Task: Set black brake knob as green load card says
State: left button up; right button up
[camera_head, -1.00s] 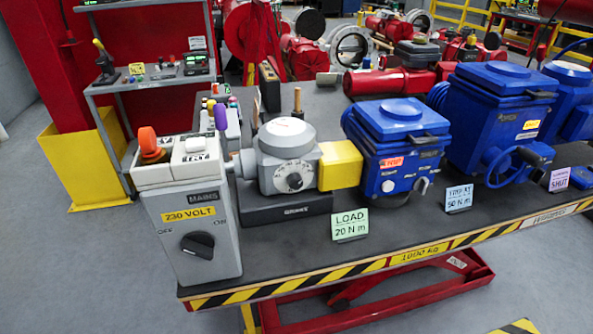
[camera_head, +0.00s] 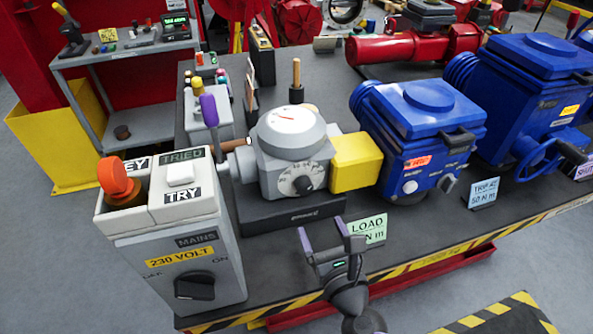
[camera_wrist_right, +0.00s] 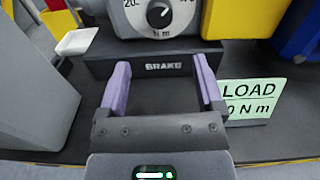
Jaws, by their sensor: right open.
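The black brake knob (camera_head: 301,185) sits on the front of the grey brake unit (camera_head: 290,150), below its round white gauge. In the right wrist view the knob (camera_wrist_right: 160,14) is at the top edge, above the word BRAKE; its pale mark points up and right, and the exact setting is unclear. The green load card (camera_head: 372,229) stands on the bench to the right; my gripper partly covers it, and it reads LOAD and N m. It also shows in the wrist view (camera_wrist_right: 250,100). My right gripper (camera_head: 323,235) is open and empty, in front of and below the knob, apart from it.
The grey mains box (camera_head: 195,270) with orange key and white TRY button stands left. A yellow coupling (camera_head: 356,163) and blue actuator (camera_head: 420,130) stand right of the brake. A blue trip card (camera_head: 485,192) is farther right. The striped bench edge (camera_head: 400,268) runs in front.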

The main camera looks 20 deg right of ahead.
aim_at(306, 191)
jog(key=shift+m, duration=0.3)
jog(key=w, duration=0.9)
jog(key=shift+w+a+r, duration=0.2)
jog(key=shift+w+r, duration=0.15)
jog(key=shift+c, duration=0.3)
grip_shut()
